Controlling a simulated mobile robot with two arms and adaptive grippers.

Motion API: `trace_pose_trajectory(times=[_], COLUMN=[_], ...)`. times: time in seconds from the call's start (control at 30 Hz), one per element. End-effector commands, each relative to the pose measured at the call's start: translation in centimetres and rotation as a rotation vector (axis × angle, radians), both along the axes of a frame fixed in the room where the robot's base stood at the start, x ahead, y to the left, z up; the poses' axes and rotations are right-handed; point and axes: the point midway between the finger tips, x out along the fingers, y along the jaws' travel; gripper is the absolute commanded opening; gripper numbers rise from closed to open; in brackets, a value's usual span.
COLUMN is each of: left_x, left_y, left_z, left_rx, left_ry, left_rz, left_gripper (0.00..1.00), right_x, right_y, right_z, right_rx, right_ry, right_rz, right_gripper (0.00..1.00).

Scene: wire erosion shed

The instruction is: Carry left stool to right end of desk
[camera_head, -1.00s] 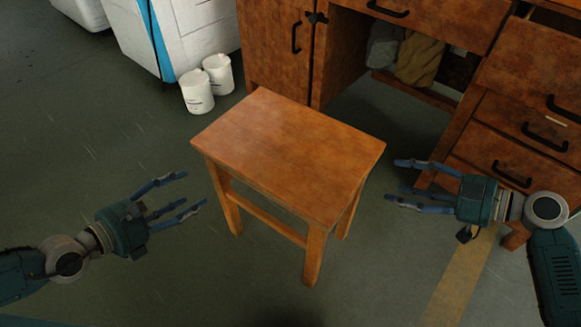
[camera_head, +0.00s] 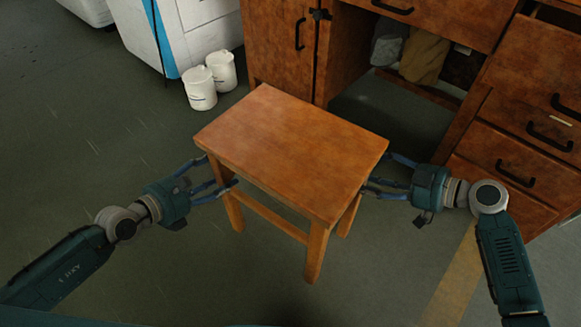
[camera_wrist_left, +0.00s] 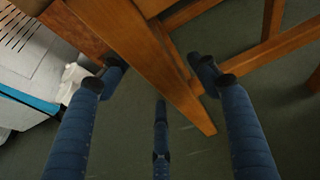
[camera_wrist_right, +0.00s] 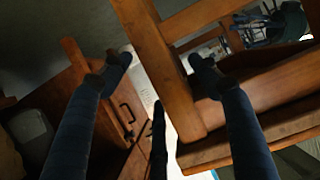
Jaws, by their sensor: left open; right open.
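The wooden stool (camera_head: 290,150) stands upright on the floor in the middle of the head view, in front of the desk (camera_head: 280,45). My left gripper (camera_head: 216,178) is open at the stool's left side, its fingers around the left leg near the seat. In the left wrist view a stool leg (camera_wrist_left: 150,65) runs between the open fingers. My right gripper (camera_head: 384,176) is open at the right side, its fingertips partly hidden by the seat. In the right wrist view a leg (camera_wrist_right: 160,65) passes between its open fingers. I cannot tell whether the fingers touch the legs.
Two white buckets (camera_head: 200,90) stand at the back left beside a white and blue machine (camera_head: 185,35). Rolled cloths (camera_head: 422,58) lie in the desk's open bay. Desk drawers (camera_head: 515,150) stand close behind my right arm. Floor at the front is clear.

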Motion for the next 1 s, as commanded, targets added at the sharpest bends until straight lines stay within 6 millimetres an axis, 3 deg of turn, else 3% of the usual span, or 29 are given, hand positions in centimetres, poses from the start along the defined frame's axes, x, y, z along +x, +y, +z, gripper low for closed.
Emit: trace_pose_trajectory(times=[0.43, 0.73, 0.97, 1.0], left_x=[0.69, 0.67, 0.67, 1.04], left_y=[-0.54, -0.53, -0.53, -0.55], left_z=[-0.35, -0.34, -0.34, 0.52], left_rx=[0.000, 0.000, 0.000, -0.006], left_ry=[0.001, 0.000, 0.000, -0.016], left_rz=[-0.001, -0.001, -0.001, 0.002], left_gripper=[0.61, 0.02, 0.00, 0.00], right_x=[0.47, 0.46, 0.46, 0.71], right_y=[0.72, 0.69, 0.68, 0.72], right_z=[-0.36, -0.35, -0.35, 0.38], right_rx=[-0.001, -0.001, -0.001, 0.007], right_ry=[0.000, 0.001, 0.001, -0.012], right_rz=[0.000, 0.000, 0.000, -0.002], right_gripper=[0.61, 0.02, 0.00, 0.00])
